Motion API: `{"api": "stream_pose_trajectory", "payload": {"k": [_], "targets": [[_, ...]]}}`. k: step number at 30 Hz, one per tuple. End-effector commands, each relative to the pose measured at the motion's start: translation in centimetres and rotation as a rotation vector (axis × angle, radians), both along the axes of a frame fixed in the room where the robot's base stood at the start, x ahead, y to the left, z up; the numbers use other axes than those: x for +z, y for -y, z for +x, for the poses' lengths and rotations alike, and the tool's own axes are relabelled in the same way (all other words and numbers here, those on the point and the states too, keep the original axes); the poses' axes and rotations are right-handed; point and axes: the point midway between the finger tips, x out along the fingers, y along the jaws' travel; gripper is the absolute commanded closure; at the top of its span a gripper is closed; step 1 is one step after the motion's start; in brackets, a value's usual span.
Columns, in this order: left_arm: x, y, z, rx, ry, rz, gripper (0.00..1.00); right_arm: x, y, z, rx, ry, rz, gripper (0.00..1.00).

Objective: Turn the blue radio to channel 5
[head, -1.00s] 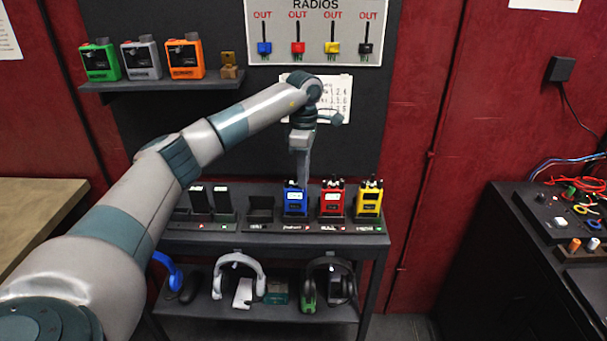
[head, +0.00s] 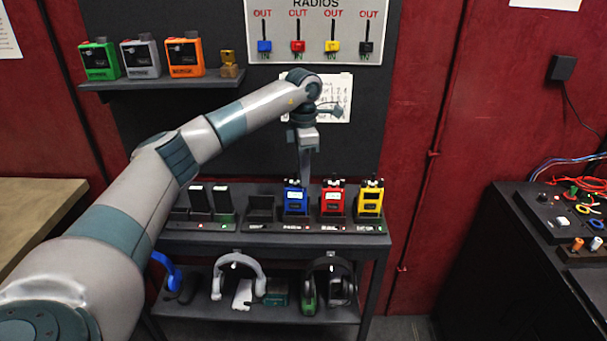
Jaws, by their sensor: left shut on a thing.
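The blue radio (head: 295,202) stands upright in the charger row on the table, left of the red radio (head: 332,201) and the yellow radio (head: 370,201). My left arm reaches in from the left, and its left gripper (head: 304,180) points down at the top of the blue radio. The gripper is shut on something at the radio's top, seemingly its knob. The fingertips and the knob are too small to make out, and the channel reading is not legible. My right gripper is not in view.
The charger row (head: 262,228) has empty slots left of the blue radio. Headsets hang below the table, including a white one (head: 240,264). A wall shelf (head: 160,84) holds green, grey and orange devices. A RADIOS board (head: 315,50) hangs above. A dark bench (head: 535,225) stands at right.

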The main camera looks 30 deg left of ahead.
Motion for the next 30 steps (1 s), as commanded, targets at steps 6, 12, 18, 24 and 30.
{"api": "stream_pose_trajectory", "payload": {"k": [6,12,18,24,30], "targets": [[0.0,0.0,0.0,-0.002,0.000,0.000,0.69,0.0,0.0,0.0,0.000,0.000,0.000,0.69],[0.0,0.0,0.0,-0.003,0.000,0.000,0.69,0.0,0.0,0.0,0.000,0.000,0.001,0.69],[0.2,0.0,0.0,-0.003,0.001,-0.001,0.69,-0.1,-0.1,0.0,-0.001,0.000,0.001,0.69],[1.6,0.0,0.1,-0.003,0.002,-0.001,0.69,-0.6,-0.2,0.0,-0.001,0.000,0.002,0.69],[4.6,0.0,0.2,-0.002,0.004,-0.001,0.69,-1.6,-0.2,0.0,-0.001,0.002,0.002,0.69]]}}
